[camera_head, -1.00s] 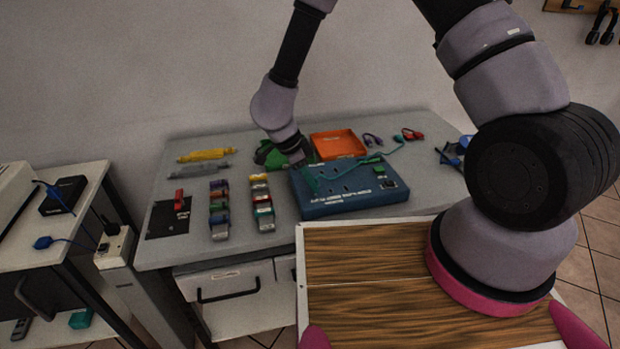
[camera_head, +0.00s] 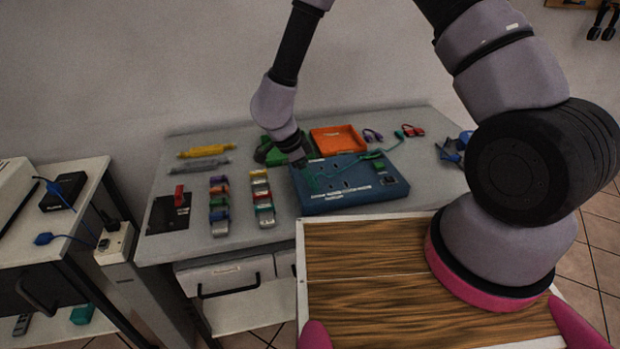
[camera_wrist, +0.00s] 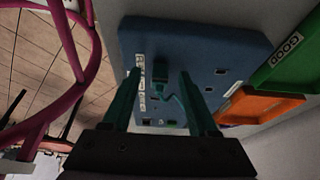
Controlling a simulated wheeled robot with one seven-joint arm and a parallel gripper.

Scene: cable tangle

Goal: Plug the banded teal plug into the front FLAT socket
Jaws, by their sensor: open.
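The blue board (camera_head: 345,200) with sockets and white labels lies on the grey table; it fills the middle of the wrist view (camera_wrist: 205,45). My gripper (camera_wrist: 160,75) is open above the board, its two teal-looking fingers apart. A small teal plug (camera_wrist: 160,70) shows between the fingers, at or just above the board, with a thin teal cable (camera_wrist: 178,98) beside it. I cannot make out a band on it, nor whether it sits in a socket. In the head view the teal cable (camera_head: 375,154) runs across the board to a teal end (camera_head: 399,134) behind it. The front FLAT label is not readable.
An orange tray (camera_head: 338,140) and a green tray (camera_head: 264,153) stand behind the board. Rows of coloured blocks (camera_head: 219,205) lie to its left, with yellow (camera_head: 206,151) and grey bars behind. Purple (camera_head: 372,136) and red (camera_head: 413,131) items lie at the back right.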

